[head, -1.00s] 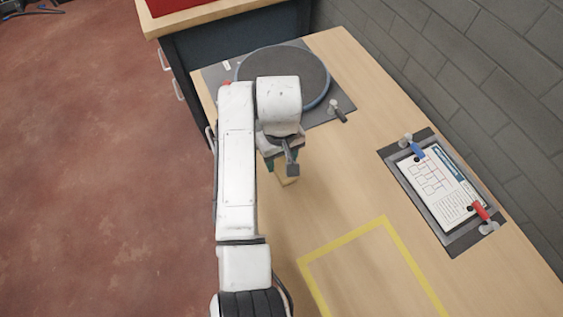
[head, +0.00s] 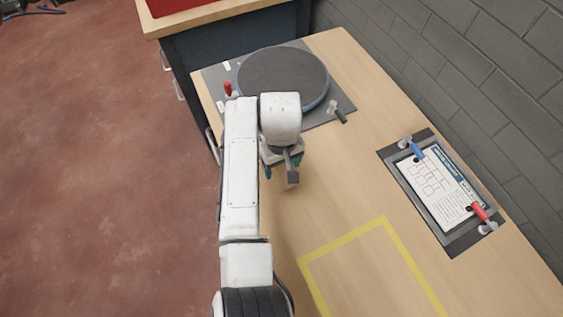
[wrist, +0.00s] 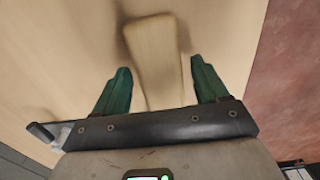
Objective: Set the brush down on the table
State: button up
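The brush (wrist: 158,62) shows in the wrist view as a pale wooden block on the light wooden table (wrist: 60,45), with a soft shadow along its edges. My gripper (wrist: 160,72) has its two green fingers spread, one on each side of the brush, with a small gap showing at the left finger. Whether the right finger touches it is hard to tell. In the head view my gripper (head: 282,172) is low over the table (head: 335,185), and the brush is mostly hidden beneath it. The bristles are not visible.
A round dark turntable (head: 283,78) on a grey mat lies behind my gripper. A clipboard with a paper sheet (head: 437,185) and clamps is at the right by the brick wall. A yellow taped outline (head: 345,238) marks bare table in front. The table's left edge is close.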

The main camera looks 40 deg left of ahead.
aim_at(281, 166)
jog(key=shift+r, duration=0.1)
notch_tip(281, 166, up, 12)
jog(key=shift+r+b, duration=0.1)
jog(key=shift+b, duration=0.35)
dwell(0.4)
